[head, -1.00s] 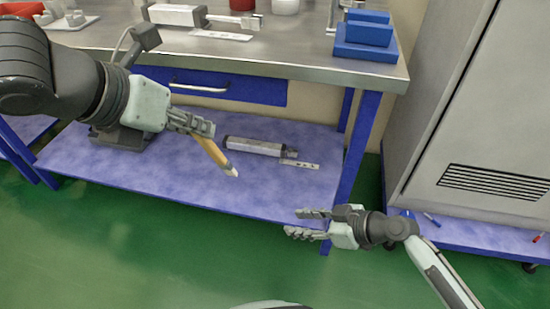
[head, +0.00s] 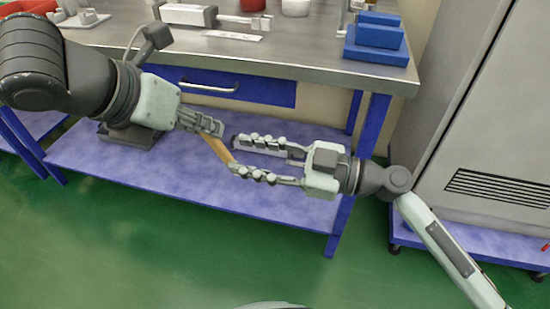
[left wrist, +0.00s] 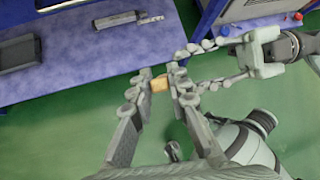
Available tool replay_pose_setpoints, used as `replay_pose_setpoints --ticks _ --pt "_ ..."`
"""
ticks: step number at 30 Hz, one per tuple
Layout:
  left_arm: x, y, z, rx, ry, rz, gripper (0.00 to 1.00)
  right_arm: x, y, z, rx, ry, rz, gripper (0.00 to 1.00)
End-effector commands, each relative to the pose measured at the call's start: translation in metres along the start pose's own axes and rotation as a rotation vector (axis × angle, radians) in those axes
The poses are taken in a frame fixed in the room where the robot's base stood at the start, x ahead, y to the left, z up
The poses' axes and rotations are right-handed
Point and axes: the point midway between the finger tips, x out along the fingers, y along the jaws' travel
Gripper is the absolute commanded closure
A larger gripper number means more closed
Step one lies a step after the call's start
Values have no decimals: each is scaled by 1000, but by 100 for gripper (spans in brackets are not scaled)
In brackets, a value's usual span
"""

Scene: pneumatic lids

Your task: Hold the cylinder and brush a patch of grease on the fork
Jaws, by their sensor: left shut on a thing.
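My left gripper (head: 221,130) is shut on a brush with an orange-brown wooden handle (head: 219,150), which slants down to the right. The handle also shows between the fingers in the left wrist view (left wrist: 160,83). The brush tip is hidden behind my right gripper's lower finger in the head view. My right gripper (head: 236,154) is open, its fingers pointing left, close to the brush. One cylinder (head: 184,14) lies on the bench top, its fork (head: 262,23) at the right end. Another cylinder (left wrist: 115,19) lies on the lower shelf, mostly hidden behind my right gripper in the head view.
The steel bench top (head: 300,62) stands above the blue lower shelf (head: 110,168). A flat pale strip (head: 232,35) and blue bins (head: 377,42) are on the bench. A red pot (head: 252,5) and a white pot (head: 295,7) stand behind. A grey cabinet (head: 490,110) stands right.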

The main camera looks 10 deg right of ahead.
Motion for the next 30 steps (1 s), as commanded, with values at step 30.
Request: replay_pose_setpoints --ticks 30 --pt "0 0 0 0 0 0 100 64 0 1 1 -2 0 92"
